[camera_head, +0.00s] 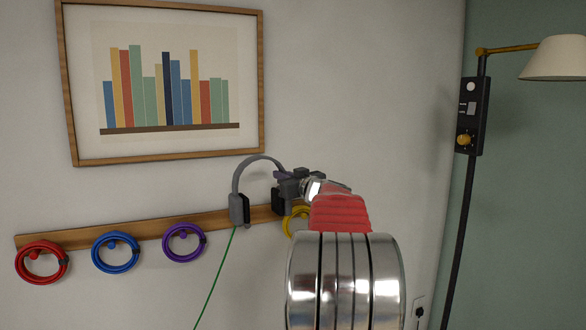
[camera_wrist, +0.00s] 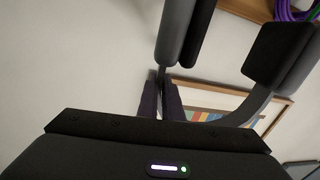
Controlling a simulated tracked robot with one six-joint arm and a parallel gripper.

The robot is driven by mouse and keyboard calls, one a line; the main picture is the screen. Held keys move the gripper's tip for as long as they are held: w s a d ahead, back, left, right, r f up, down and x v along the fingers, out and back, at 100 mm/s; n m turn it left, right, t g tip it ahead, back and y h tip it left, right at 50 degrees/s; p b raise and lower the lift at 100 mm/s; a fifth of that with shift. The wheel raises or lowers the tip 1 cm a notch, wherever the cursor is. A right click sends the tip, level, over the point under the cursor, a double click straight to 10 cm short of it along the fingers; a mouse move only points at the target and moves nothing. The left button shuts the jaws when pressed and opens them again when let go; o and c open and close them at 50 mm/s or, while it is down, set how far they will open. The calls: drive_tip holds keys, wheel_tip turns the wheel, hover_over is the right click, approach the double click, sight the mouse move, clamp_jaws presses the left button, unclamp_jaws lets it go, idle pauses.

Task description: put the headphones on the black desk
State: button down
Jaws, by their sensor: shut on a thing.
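The grey headphones (camera_head: 238,207) are in front of the wall rail in the head view, with the band arched upward and the dark ear cups below. My gripper (camera_head: 282,181) reaches them from the right and is shut on them near the band's right side. In the wrist view, the headphones (camera_wrist: 281,52) fill the upper right, with the band curving below the two cups. My gripper's dark fingers (camera_wrist: 161,98) meet at the headphones there; the exact contact is partly hidden. The black desk is in neither view.
A wooden rail (camera_head: 140,233) on the wall carries red (camera_head: 42,262), blue (camera_head: 116,252), purple (camera_head: 184,243) and yellow (camera_head: 291,222) coils. A thin green cord (camera_head: 215,276) hangs below the left cup. A framed picture (camera_head: 165,159) hangs above; a lamp (camera_head: 462,200) stands right.

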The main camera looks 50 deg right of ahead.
drive_tip(key=w+a+f+n+y, duration=0.1)
drive_tip(key=w+a+f, duration=0.3)
drive_tip(key=a+f, duration=0.4)
drive_tip(key=w+a+f+n+t+y, duration=0.1)
drive_tip(key=w+a+f, duration=0.4)
drive_tip(key=a, duration=0.6)
drive_tip(key=w+a+f+y, duration=0.2)
drive_tip(key=w+a+f, duration=0.1)
drive_tip(key=a+f, duration=0.55)
drive_tip(key=s+a+f+n+y, duration=0.1)
drive_tip(key=a+f, duration=0.3)
drive_tip(key=a, duration=0.6)
drive_tip(key=s+a+f+n+y, duration=0.1)
drive_tip(key=a+f, duration=0.4)
drive_tip(key=a, duration=0.6)
drive_tip(key=s+a+f+y, duration=0.1)
drive_tip(key=a+f, duration=0.4)
drive_tip(key=a, duration=0.5)
drive_tip(key=shift+s+a+f+n+t, duration=0.2)
drive_tip(key=shift+a+n+t, duration=0.1)
drive_tip(key=shift+n, duration=0.1)
